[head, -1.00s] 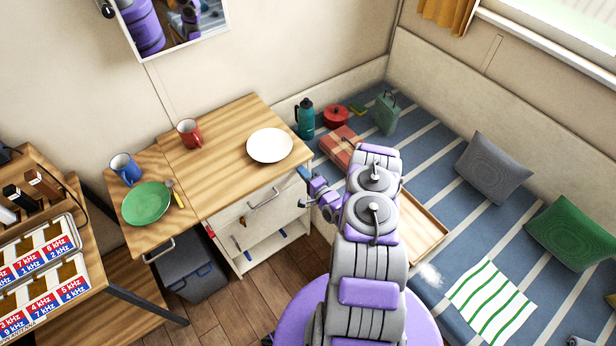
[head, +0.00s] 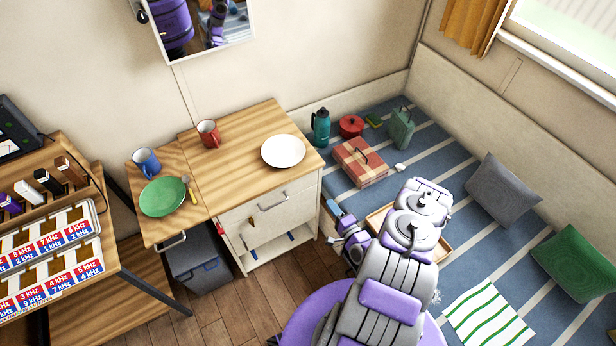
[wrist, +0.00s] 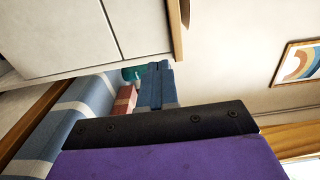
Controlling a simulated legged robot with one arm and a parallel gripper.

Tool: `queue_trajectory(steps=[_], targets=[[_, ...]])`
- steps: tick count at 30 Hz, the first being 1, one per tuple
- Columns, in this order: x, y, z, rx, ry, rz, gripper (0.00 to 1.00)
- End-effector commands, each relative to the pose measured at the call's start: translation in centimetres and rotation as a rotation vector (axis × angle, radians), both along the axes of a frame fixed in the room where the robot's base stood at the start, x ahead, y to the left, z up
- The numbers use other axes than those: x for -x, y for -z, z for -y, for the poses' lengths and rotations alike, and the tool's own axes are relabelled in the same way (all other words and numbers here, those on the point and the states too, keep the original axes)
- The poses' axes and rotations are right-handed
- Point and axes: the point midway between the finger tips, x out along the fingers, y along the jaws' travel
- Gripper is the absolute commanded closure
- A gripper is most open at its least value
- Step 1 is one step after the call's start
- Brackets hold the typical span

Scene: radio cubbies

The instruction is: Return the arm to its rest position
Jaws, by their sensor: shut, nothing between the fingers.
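My gripper (head: 336,210) is in the head view at the left end of my folded purple and grey arm. It is shut with nothing in it, and stands in the air to the right of the white drawer cabinet (head: 270,215). In the wrist view its blue and grey fingers (wrist: 158,85) are together, beyond the dark plate and purple housing. The arm hides part of the wooden tray (head: 378,218) on the striped bed.
A wooden table (head: 235,150) bears a red mug (head: 208,133) and white plate (head: 283,151). A red checked box (head: 360,162), teal bottle (head: 320,127) and pillows rest on the blue striped bed (head: 425,160). A radio rack (head: 50,265) stands left. Bare floor (head: 225,318) lies in front.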

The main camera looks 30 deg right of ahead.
Motion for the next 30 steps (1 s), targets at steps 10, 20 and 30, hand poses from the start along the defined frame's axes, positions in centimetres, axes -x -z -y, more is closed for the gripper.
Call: queue_trajectory(steps=[10,20,30], targets=[[-0.5,-0.4,-0.5,0.036,-0.014,-0.017,1.0],[-6.1,-2.3,1.3,0.334,-0.148,-0.241,1.0],[-10.1,-7.5,2.1,0.672,-0.276,-0.502,1.0]])
